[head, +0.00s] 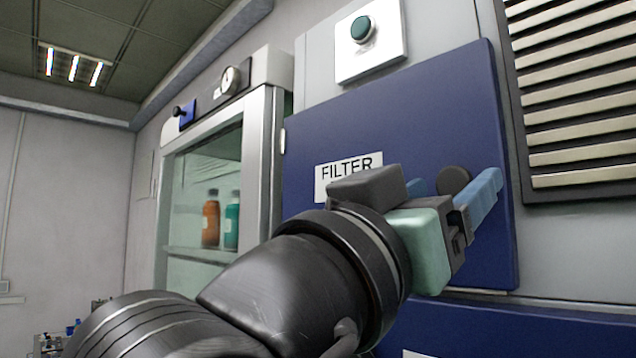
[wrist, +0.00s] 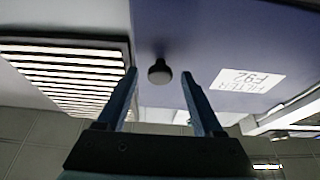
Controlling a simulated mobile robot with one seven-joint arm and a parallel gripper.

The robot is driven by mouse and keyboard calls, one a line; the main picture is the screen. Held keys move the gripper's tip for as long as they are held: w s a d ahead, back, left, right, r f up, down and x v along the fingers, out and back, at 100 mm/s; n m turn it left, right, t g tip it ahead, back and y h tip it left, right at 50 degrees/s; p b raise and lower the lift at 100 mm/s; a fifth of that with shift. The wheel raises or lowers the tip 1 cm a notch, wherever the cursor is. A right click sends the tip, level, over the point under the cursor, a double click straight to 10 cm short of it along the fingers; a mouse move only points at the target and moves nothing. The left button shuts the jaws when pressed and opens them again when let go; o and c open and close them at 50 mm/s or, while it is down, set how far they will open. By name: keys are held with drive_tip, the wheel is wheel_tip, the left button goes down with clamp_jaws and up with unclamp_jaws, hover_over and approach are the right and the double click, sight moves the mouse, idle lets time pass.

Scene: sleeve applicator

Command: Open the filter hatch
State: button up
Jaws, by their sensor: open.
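The filter hatch (head: 400,110) is a dark blue panel with a white FILTER label (head: 348,172). It looks closed, flush with the grey cabinet. A round dark knob (head: 453,178) sticks out near its right side; the knob also shows in the wrist view (wrist: 159,73). My gripper (head: 458,184) is open and empty, in front of the hatch's lower right. In the wrist view its two blue fingers (wrist: 160,75) stand on either side of the knob with gaps on both sides. I cannot tell how far the fingertips are from the panel. My gripper hides part of the lower hatch.
A louvred vent (head: 580,95) is right of the hatch. A white plate with a green button (head: 362,28) is above it. A glass-fronted cabinet (head: 277,150) holding an orange bottle (head: 211,222) and a teal bottle (head: 232,225) stands to the left.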

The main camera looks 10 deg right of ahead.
clamp_jaws()
idle(0.3)
idle(1.1)
